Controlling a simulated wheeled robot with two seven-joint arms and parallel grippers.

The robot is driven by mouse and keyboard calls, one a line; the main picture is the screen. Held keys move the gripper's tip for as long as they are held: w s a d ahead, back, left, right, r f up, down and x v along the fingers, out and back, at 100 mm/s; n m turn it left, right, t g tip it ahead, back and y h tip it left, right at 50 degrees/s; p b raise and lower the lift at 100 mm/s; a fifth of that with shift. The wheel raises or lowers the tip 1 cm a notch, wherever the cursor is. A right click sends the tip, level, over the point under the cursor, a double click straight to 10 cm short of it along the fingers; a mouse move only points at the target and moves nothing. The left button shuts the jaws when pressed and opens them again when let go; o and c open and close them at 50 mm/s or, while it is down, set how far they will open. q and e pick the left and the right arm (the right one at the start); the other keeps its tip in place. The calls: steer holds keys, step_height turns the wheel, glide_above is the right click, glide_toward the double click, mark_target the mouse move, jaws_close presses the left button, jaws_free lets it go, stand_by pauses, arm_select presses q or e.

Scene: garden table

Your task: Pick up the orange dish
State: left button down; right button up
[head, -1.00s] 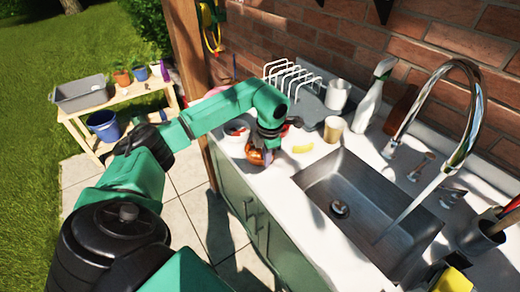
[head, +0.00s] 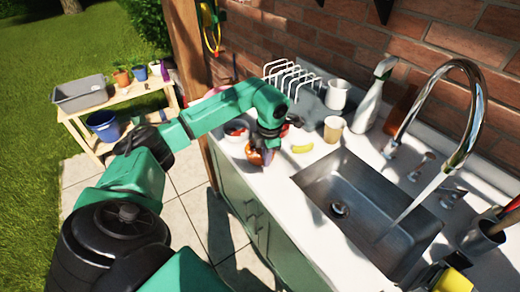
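The orange dish (head: 253,154) is at the near-left edge of the white counter, left of the sink. My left gripper (head: 266,156) points down at it from above, with its fingers at the dish's right side. The gripper and wrist hide part of the dish. The fingers are dark and small here, so I cannot tell whether they are shut on its rim.
A white bowl with red contents (head: 236,130) stands just behind the dish. The sink (head: 370,205) has a running faucet (head: 470,120). A white rack (head: 290,78) stands behind.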

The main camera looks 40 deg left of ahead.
arm_select(q)
steer(key=shift+r, duration=0.1)
stand_by(0.5)
step_height(320, 180, up, 20)
steer(key=p, duration=0.2)
stand_by(0.8)
